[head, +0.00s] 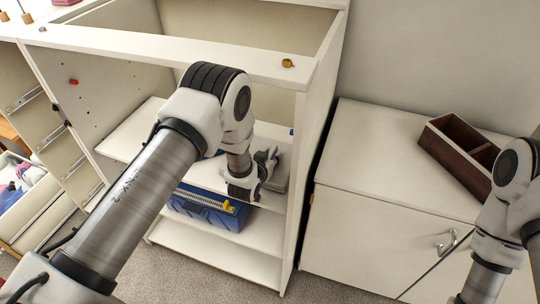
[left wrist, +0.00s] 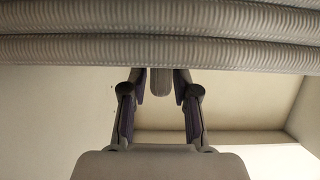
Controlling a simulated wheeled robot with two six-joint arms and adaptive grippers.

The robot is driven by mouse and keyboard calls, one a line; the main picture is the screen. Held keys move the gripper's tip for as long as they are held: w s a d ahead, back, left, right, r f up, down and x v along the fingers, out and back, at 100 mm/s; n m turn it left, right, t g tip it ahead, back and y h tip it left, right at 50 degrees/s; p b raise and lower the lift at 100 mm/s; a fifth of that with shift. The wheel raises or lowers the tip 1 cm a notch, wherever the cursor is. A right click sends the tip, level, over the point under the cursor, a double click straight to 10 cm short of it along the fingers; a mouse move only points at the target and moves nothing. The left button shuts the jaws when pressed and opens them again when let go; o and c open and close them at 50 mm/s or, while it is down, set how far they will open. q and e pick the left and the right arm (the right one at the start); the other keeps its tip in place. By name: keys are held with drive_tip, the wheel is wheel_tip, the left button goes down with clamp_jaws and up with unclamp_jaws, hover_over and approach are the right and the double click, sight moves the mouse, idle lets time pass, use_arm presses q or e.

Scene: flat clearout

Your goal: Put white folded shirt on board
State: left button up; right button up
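I cannot make out a separate board in either view. My right gripper is out of view; only its arm shows at the right.
The cream shelf unit (head: 170,48) has a top rail and side panels close around my left arm. A blue crate (head: 208,207) stands on a lower shelf. A white cabinet (head: 375,160) at right carries a dark wooden box (head: 458,154); its left top is clear.

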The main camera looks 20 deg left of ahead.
use_arm(q)
drive_tip(key=shift+r, duration=0.25)
drive_tip(key=shift+s, duration=0.35)
drive_tip(key=b+v, duration=0.1)
drive_tip(key=v, duration=1)
drive_tip(key=s+a+f+g, duration=0.3)
drive_tip(key=s+f+g, duration=0.4)
drive_tip(key=s+f, duration=0.6)
drive_tip(key=s+f+g, duration=0.1)
drive_tip(key=s+g, duration=0.2)
drive_tip(key=s, duration=0.6)
drive_tip(key=s+a+f+g, duration=0.1)
drive_tip(key=s+f+g, duration=0.1)
drive_tip(key=s, duration=0.7)
drive_tip(key=shift+s+n+g, duration=0.4)
drive_tip(key=shift+g, duration=0.5)
